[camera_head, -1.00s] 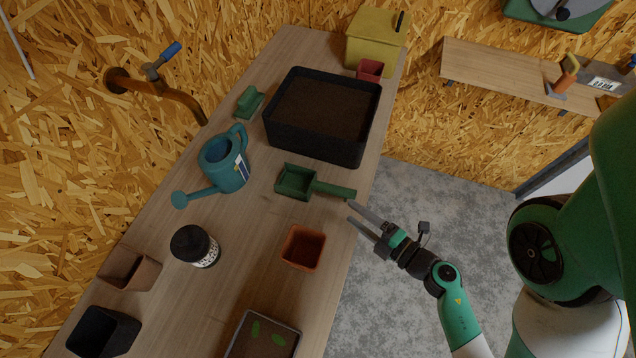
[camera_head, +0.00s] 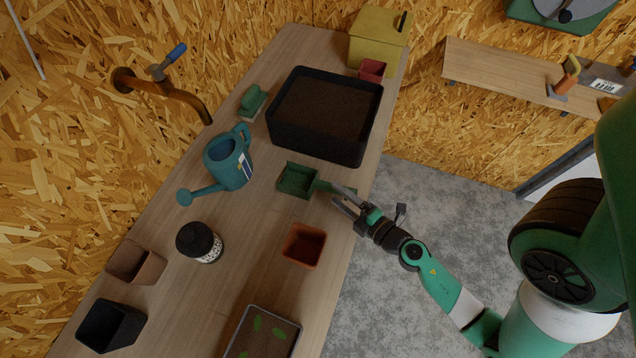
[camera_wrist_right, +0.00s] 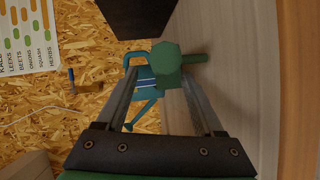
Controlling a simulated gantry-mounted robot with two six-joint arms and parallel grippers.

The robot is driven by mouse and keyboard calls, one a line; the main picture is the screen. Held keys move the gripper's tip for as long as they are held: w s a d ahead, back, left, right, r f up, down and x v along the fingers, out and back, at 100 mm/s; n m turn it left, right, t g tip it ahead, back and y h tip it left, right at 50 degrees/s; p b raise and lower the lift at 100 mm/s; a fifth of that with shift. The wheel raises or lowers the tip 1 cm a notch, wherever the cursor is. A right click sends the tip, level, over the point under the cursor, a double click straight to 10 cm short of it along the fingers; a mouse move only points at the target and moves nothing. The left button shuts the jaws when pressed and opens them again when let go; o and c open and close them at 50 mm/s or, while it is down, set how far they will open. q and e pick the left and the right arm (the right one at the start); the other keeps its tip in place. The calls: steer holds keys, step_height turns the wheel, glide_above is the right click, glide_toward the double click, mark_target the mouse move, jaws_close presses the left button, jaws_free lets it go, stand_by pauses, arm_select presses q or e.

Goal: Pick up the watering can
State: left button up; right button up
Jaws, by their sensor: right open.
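The teal watering can (camera_head: 227,164) stands upright on the bench, left of the green scoop, with its spout toward the lower left and its handle toward the back. It also shows in the right wrist view (camera_wrist_right: 143,84), partly hidden behind the scoop and a finger. The green scoop (camera_head: 296,180) lies in the middle of the bench, its handle partly covered by my right gripper. My right gripper (camera_head: 338,194) is open and empty over the bench's right edge, by the scoop's handle and well right of the can. My left gripper is not in view.
A black soil tray (camera_head: 322,148) stands behind the scoop. A terracotta pot (camera_head: 303,245) and a dark jar (camera_head: 199,242) stand in front. A green brush-like block (camera_head: 252,101) lies behind the can. A brass tap (camera_head: 165,88) juts from the left wall. Bare bench lies between can and scoop.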

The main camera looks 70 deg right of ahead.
mark_target(327, 187)
steer(key=p+x, duration=0.1)
steer(key=x, duration=0.4)
steer(key=shift+w, duration=0.15)
jaws_close()
